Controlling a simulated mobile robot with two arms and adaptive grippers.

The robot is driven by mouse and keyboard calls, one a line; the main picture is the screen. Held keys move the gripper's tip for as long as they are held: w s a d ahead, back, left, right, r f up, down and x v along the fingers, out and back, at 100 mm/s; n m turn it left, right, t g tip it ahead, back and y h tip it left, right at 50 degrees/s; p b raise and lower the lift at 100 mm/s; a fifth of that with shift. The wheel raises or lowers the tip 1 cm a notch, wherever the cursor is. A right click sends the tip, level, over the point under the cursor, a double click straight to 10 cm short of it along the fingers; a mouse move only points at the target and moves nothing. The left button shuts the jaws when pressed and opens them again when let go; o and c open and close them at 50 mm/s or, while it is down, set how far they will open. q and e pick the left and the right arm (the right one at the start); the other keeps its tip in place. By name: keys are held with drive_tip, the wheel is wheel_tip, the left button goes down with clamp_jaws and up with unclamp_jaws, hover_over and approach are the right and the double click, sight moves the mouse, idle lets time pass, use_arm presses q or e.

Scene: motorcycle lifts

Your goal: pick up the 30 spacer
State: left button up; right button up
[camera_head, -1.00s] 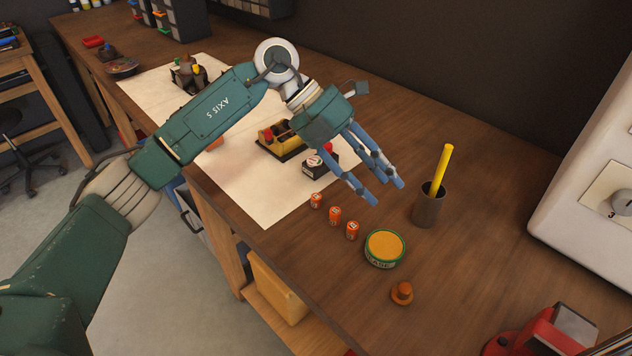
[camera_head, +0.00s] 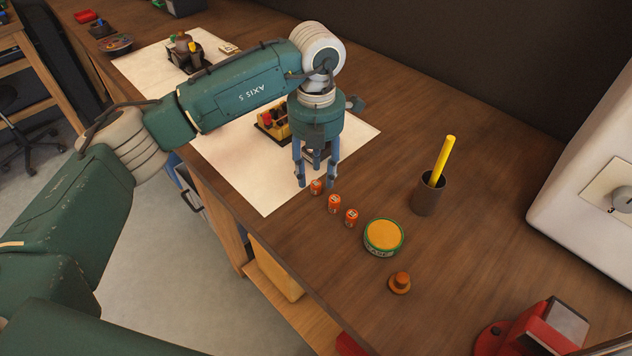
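Three small orange spacers stand in a row on the wooden bench: a far one (camera_head: 317,187), a middle one (camera_head: 334,204) and a near one (camera_head: 351,217). Each has a pale mark that is too small to read, so I cannot tell which is the 30 spacer. My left gripper (camera_head: 315,181) points straight down over the far spacer. Its blue fingers are spread apart, and the far spacer shows between their tips, with no clear contact. The gripper hides part of the small black-based item behind it. My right gripper is out of view.
A green tin with a yellow top (camera_head: 384,236), an orange-brown knob (camera_head: 400,282) and a dark cup (camera_head: 428,196) holding a yellow stick stand near the spacers. A yellow block holder (camera_head: 274,127) sits on the white sheet (camera_head: 233,158).

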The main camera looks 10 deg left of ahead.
sight(316, 187)
use_arm(q)
wheel_tip(316, 187, down, 2)
drive_tip(key=shift+a+f, duration=0.1)
drive_tip(key=shift+f, duration=0.25)
drive_tip(key=c, duration=0.9)
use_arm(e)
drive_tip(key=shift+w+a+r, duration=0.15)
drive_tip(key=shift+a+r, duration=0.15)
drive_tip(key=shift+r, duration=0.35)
use_arm(q)
drive_tip(key=shift+r, duration=0.15)
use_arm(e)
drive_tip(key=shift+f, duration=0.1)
